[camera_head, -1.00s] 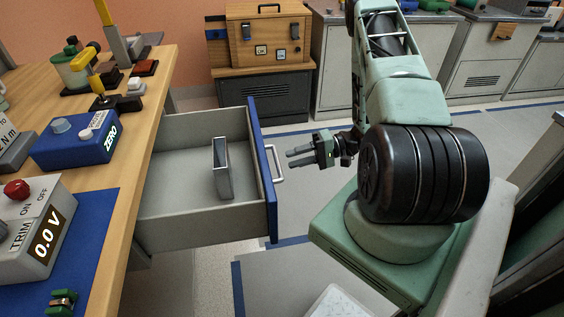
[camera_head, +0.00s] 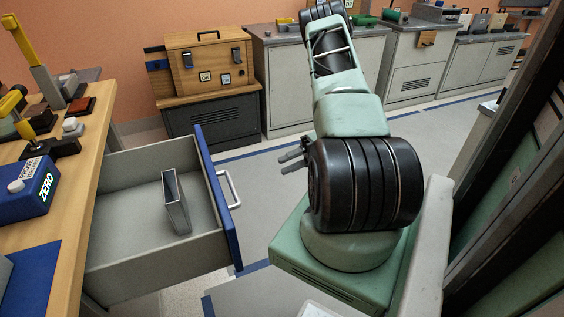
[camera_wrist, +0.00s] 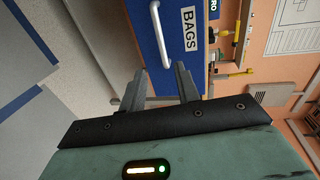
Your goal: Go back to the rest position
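My gripper (camera_head: 284,162) shows in the head view at the left edge of my black and green arm, pointing left. Its wrist is hidden behind the arm. In the wrist view my gripper (camera_wrist: 160,72) has its two grey fingers apart with nothing between them. The blue drawer front (camera_wrist: 166,30) labelled BAGS, with a white handle, lies beyond the fingertips. In the head view my gripper is right of the open drawer (camera_head: 150,262), apart from it.
The drawer juts from the wooden bench (camera_head: 75,215) and holds an upright grey hollow piece (camera_head: 177,203). A wooden case (camera_head: 208,65) sits on a dark cabinet (camera_head: 213,118) at the back. Grey cabinets (camera_head: 413,68) line the wall. Open floor (camera_head: 262,180) lies right of the drawer.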

